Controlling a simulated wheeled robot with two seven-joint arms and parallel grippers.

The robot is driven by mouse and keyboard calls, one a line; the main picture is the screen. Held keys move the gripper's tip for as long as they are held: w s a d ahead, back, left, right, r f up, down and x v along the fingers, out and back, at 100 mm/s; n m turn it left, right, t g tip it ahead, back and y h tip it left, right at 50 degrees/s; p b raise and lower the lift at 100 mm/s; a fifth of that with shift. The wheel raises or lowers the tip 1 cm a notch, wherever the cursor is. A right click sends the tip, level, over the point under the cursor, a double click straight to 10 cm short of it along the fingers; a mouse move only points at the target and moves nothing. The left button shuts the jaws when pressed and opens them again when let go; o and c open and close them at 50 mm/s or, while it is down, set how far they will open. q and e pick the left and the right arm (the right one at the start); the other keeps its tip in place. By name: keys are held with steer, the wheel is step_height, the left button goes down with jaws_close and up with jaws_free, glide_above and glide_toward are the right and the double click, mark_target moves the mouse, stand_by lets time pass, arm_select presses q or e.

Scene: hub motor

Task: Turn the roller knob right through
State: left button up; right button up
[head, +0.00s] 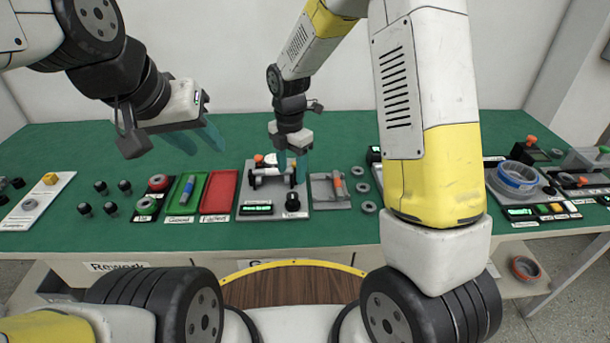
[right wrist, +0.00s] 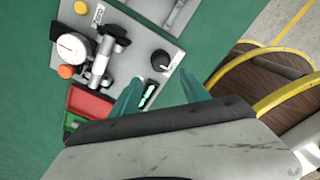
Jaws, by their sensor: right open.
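A grey measuring station (head: 243,213) stands on the green bench, with a round black knob (head: 292,200) at its front right. The knob also shows in the right wrist view (right wrist: 160,60), upright on the plate. Next to it are a roller fixture (right wrist: 103,58), a white dial gauge (right wrist: 72,46) and a lit display (head: 257,210). My right gripper (head: 292,168) points down above the station, open and empty. In the right wrist view its fingers (right wrist: 162,93) are spread, with the knob apart from them. My left gripper (head: 197,138) hangs above the bench at left, open and empty.
A green tray (head: 172,215) holding a blue object and a red tray (head: 219,192) lie left of the station. A grey holder (head: 342,205) and several loose rings lie right of it. Black knobs stand further left. My right arm hides part of the bench.

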mark_target(292, 195)
step_height(292, 195, down, 8)
steer(key=shift+f, duration=0.1)
stand_by(0.4)
jaws_close()
